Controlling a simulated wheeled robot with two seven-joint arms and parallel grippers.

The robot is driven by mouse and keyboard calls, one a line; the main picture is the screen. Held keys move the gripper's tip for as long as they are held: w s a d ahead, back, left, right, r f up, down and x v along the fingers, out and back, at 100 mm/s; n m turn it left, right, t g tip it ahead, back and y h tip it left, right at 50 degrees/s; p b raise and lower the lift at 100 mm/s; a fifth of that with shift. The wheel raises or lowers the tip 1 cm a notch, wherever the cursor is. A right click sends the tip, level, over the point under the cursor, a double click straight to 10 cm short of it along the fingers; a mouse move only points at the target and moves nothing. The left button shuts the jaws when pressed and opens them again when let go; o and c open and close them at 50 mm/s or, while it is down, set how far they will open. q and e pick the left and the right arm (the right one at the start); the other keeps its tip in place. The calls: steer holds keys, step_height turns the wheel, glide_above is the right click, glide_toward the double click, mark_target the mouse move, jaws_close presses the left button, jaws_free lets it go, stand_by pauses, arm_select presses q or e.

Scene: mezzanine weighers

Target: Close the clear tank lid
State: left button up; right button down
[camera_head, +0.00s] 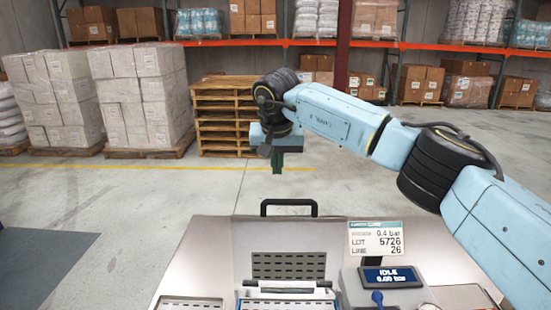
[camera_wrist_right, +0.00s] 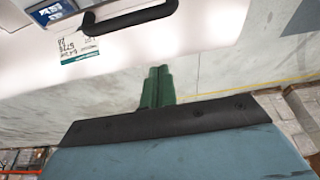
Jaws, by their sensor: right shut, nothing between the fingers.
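The tank lid (camera_head: 250,235) appears as a pale upright panel at the bottom middle of the head view, standing raised. Its black handle (camera_head: 289,203) is on the top edge; the handle also shows in the right wrist view (camera_wrist_right: 130,20). A slotted plate (camera_head: 288,265) shows at or behind the panel; I cannot tell which. My right gripper (camera_head: 278,170) points down above and beyond the handle, apart from it. Its green fingers are together and empty, as the right wrist view (camera_wrist_right: 157,84) also shows. My left gripper is not in view.
Another slotted plate (camera_head: 188,303) is at lower left. Stacked pallets (camera_head: 222,115), wrapped carton stacks (camera_head: 140,100) and shelving stand farther back, beyond open floor (camera_head: 170,190).

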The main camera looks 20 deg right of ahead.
steer(key=shift+s+a+f+p, duration=0.1)
steer(key=shift+s+f+p, duration=0.3)
steer(key=shift+f, duration=0.55)
steer(key=shift+s+a+f+p, duration=0.1)
steer(key=shift+s+f+p, duration=0.15)
steer(key=shift+f+p, duration=0.45)
steer(key=shift+s+a+f+p, duration=0.1)
steer(key=shift+s+f+p, duration=0.2)
steer(key=shift+f, duration=0.85)
steer(key=shift+s, duration=0.1)
